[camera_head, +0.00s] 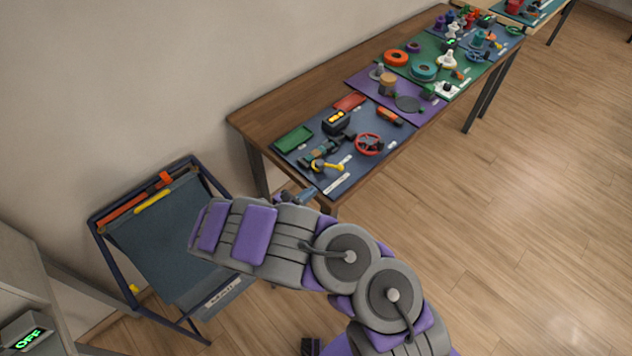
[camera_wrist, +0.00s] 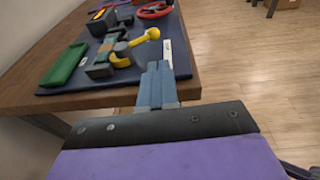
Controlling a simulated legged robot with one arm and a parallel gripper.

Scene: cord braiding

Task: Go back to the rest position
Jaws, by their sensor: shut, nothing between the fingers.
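My gripper (camera_wrist: 157,84) shows in the wrist view with its blue-grey fingers together and nothing between them. It points toward the near edge of the wooden table (camera_wrist: 75,103) and appears apart from the items there. In the head view my gripper (camera_head: 308,194) is small, just off the table's near left corner, and my grey and purple arm stretches left across the lower middle.
On the table's near end, a dark blue mat (camera_head: 312,178) holds a green tray (camera_head: 294,139), a red handwheel (camera_head: 368,143) and a yellow-handled valve (camera_head: 322,164). A box with a green OFF display (camera_head: 28,338) is at lower left. The wooden floor (camera_head: 520,220) at right is clear.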

